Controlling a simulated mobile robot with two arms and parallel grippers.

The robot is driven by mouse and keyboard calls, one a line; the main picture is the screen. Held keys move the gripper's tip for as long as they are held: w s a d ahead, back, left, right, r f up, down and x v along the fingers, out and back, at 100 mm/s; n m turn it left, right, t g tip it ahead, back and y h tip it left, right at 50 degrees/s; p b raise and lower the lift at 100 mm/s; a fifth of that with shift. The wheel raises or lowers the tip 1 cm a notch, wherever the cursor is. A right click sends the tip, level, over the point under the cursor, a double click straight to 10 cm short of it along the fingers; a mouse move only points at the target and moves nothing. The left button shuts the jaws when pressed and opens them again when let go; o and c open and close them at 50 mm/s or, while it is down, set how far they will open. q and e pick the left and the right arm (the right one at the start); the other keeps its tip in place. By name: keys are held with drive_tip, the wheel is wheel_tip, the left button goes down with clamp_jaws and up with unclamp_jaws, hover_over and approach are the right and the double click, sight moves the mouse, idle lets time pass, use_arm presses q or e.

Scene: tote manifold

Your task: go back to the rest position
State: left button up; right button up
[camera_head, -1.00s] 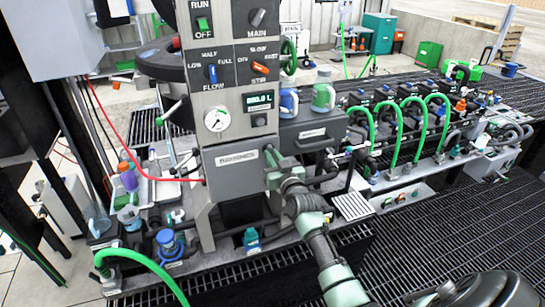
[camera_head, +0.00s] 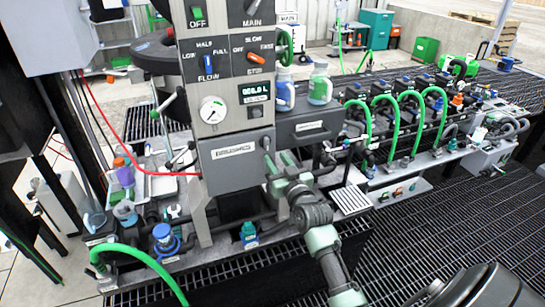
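My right gripper (camera_head: 281,160) is in front of the lower right side of the grey control column (camera_head: 236,152). Its two green fingers look parted, with a gap between them, and I see nothing held in them. A short grey handle (camera_head: 266,143) on the column is just left of and above the fingertips. I cannot tell whether they touch it. My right arm comes up from the bottom right. My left gripper is not in view.
The column carries a blue flow knob (camera_head: 208,67), an orange stir knob (camera_head: 255,58) and a gauge (camera_head: 213,110). Green hoses (camera_head: 397,130) arch over the manifold at right. A green hose (camera_head: 140,256) curves at lower left. Dark grating (camera_head: 440,220) lies open at right.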

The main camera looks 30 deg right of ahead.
drive_tip(key=shift+s+a, duration=0.1)
drive_tip(key=shift+s, duration=0.4)
